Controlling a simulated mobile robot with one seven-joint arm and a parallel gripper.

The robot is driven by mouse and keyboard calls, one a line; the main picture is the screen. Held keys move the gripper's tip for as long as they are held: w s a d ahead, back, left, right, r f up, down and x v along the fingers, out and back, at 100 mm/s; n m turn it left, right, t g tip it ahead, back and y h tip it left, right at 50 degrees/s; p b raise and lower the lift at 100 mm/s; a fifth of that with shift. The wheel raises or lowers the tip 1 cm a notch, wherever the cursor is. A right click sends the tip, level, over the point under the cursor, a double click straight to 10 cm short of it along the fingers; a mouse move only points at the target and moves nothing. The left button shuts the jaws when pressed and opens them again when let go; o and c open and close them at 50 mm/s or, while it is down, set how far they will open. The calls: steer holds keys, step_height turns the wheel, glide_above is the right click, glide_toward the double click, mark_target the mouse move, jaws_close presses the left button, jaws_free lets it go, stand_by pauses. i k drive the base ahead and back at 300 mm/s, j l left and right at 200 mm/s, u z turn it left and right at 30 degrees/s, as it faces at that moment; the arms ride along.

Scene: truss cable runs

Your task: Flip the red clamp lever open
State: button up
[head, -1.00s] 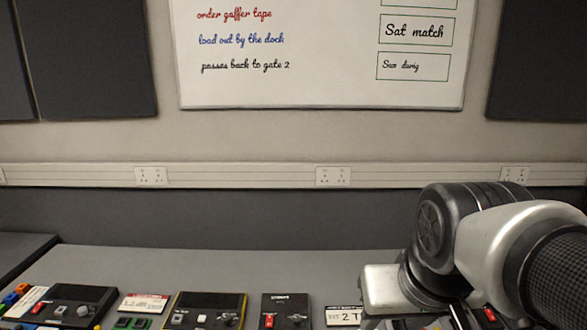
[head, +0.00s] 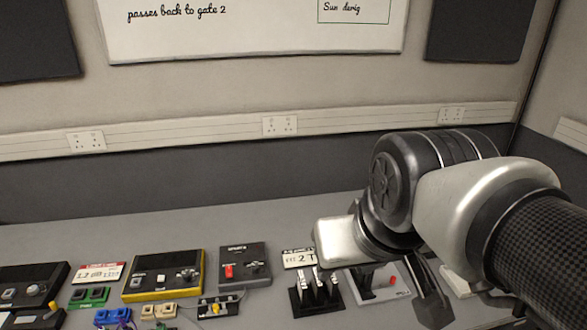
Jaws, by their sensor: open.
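A small red lever tip (head: 392,281) shows on a light grey plate (head: 398,294) at the right of the bench, just left of a dark finger of my gripper (head: 430,292). My arm covers part of that plate, so the lever's base and angle are unclear. A second red part, a switch-like piece (head: 229,271), sits on a dark box (head: 245,262) left of the arm. I cannot tell for certain which is the clamp lever. My gripper is open, points down and is partly hidden by my wrist; nothing shows held in it.
A black stand with upright pale-tipped pieces (head: 315,292) is close left of the gripper. A yellow-edged box (head: 163,274), a green block (head: 90,296) and other small devices fill the left front. The back strip of the bench (head: 170,232) is clear, below a wall with sockets.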

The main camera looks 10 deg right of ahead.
mark_target(394, 278)
steer(key=j+z, duration=0.1)
steer(key=z, duration=0.4)
steer(key=j+z, duration=0.1)
steer(key=z, duration=0.35)
steer(key=k+l+u, duration=0.1)
steer(key=l+u, duration=0.4)
steer(key=l, duration=0.3)
steer(key=i+l, duration=0.15)
steer(key=l, duration=0.25)
steer(key=i+l, duration=0.15)
steer(key=l, duration=0.25)
